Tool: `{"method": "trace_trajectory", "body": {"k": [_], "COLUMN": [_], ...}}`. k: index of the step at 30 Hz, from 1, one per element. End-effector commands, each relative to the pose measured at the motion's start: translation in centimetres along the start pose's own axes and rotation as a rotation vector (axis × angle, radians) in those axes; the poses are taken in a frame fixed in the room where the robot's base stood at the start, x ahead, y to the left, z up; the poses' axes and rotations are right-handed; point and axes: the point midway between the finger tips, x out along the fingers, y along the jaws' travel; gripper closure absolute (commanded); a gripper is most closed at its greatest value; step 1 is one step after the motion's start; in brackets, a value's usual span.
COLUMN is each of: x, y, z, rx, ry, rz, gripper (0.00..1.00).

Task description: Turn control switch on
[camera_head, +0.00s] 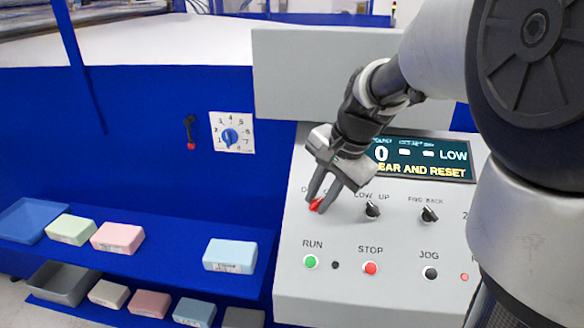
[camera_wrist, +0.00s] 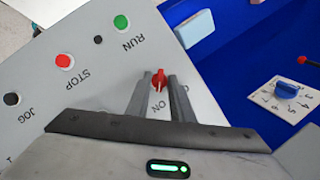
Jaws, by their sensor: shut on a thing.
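The control switch (camera_head: 315,206) is a small red knob at the upper left of the grey control panel (camera_head: 340,285). My gripper (camera_head: 324,199) reaches down to it from the upper right, with its fingers around the knob. In the wrist view the red switch (camera_wrist: 159,79) shows between the tips of my gripper's two fingers (camera_wrist: 160,82), which are shut on it. The word ON is printed beside it, between the fingers. The gripper hides part of the label above the switch in the head view.
Black LOW/UP (camera_head: 372,209) and FWD/BACK (camera_head: 429,214) switches sit to the right. Green RUN (camera_head: 310,262), red STOP (camera_head: 371,268) and black JOG (camera_head: 430,273) buttons lie below. A display (camera_head: 425,160) stands behind. Foam blocks (camera_head: 230,255) lie on blue shelves at left.

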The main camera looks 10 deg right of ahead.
Motion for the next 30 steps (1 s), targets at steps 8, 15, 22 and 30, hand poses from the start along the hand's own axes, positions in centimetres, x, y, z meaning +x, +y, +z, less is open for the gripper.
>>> {"method": "trace_trajectory", "body": {"k": [8,15,22,30], "x": [-0.1,-1.1,-5.8,-12.4], "y": [-0.1,-0.1,-0.1,-0.1], "z": [-0.1,-0.1,-0.1,-0.1], "rx": [0.0,-0.001,0.0,0.0], "ry": [0.001,0.002,0.005,0.005], "rz": [-0.002,-0.002,-0.006,-0.005], "gripper": [0.74,0.74,0.74,0.74]}}
